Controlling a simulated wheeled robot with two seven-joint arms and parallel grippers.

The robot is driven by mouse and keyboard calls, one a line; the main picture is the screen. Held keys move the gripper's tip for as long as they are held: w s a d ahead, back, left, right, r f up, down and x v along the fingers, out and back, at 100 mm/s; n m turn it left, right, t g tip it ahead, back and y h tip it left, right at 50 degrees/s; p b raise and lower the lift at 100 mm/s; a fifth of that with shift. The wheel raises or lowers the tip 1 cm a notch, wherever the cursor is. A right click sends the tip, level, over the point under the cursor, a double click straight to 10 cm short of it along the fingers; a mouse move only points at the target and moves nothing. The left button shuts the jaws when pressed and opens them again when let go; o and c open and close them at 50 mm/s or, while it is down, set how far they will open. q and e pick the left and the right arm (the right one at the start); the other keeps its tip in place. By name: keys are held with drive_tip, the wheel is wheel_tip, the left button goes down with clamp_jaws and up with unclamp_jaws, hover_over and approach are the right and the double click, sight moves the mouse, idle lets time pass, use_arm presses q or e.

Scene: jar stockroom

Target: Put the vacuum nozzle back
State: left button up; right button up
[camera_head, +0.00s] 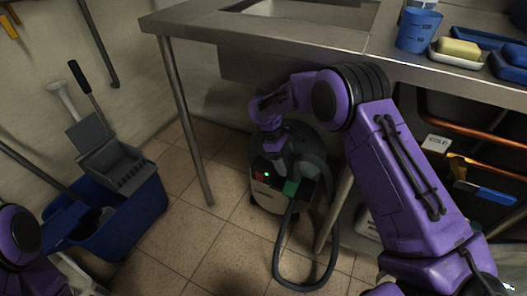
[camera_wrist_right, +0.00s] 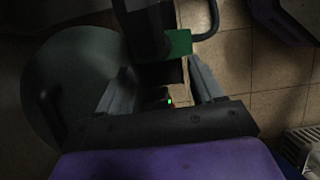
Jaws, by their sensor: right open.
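The vacuum (camera_head: 262,196), a dark-lidded canister with a pale lower body, stands on the floor under the steel counter. Its round lid fills the left of the right wrist view (camera_wrist_right: 72,75). A dark grey nozzle piece with a green collar (camera_head: 291,188) is at the vacuum's front, by the looping black hose (camera_head: 280,262). The green collar also shows in the wrist view (camera_wrist_right: 179,43). My right gripper (camera_head: 280,163) is open above the vacuum, its fingers (camera_wrist_right: 160,70) close to the nozzle piece. Whether they touch, and how the nozzle is seated, I cannot tell. My left gripper is out of view.
The counter (camera_head: 270,38) overhangs the vacuum, with a table leg (camera_head: 186,125) to its left. A blue mop bucket (camera_head: 135,211) with a grey wringer stands left. A blue cup (camera_head: 418,30) and yellow sponge (camera_head: 459,48) sit on top. Floor between bucket and vacuum is clear.

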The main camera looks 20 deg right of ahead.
drive_tip(key=w+a, duration=0.6)
drive_tip(key=w, duration=0.1)
drive_tip(key=shift+w+a+f, duration=0.2)
drive_tip(key=shift+f, duration=0.05)
idle(1.2)
drive_tip(key=shift+c, duration=0.3)
idle(0.5)
